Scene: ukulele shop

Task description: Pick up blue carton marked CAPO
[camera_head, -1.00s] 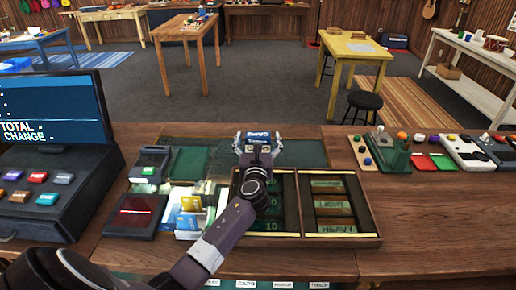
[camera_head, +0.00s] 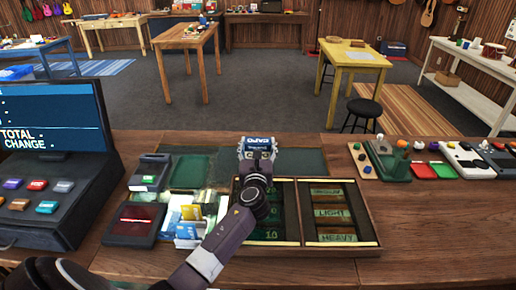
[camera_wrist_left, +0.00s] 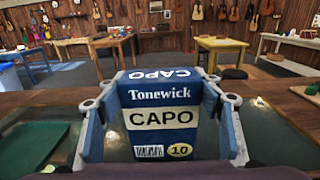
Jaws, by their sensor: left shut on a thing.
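The blue carton marked CAPO (camera_wrist_left: 163,118) fills the middle of the left wrist view, upright, with a white CAPO band, the name Tonewick and a yellow 10 spot. In the head view the carton (camera_head: 257,143) shows at the end of my left arm, above the green mat behind the wooden tray. My left gripper (camera_head: 257,150) is shut on the carton, with one finger along each side, as the left wrist view (camera_wrist_left: 162,125) shows. Whether the carton's underside touches the counter is hidden. My right gripper is not in view.
A wooden tray (camera_head: 340,245) with labelled slots, including LIGHT and HEAVY, lies under my left arm. A card reader (camera_head: 133,224) and a till (camera_head: 50,170) stand to the left. Several small items and a green holder (camera_head: 391,163) are at the right. The front right counter is bare.

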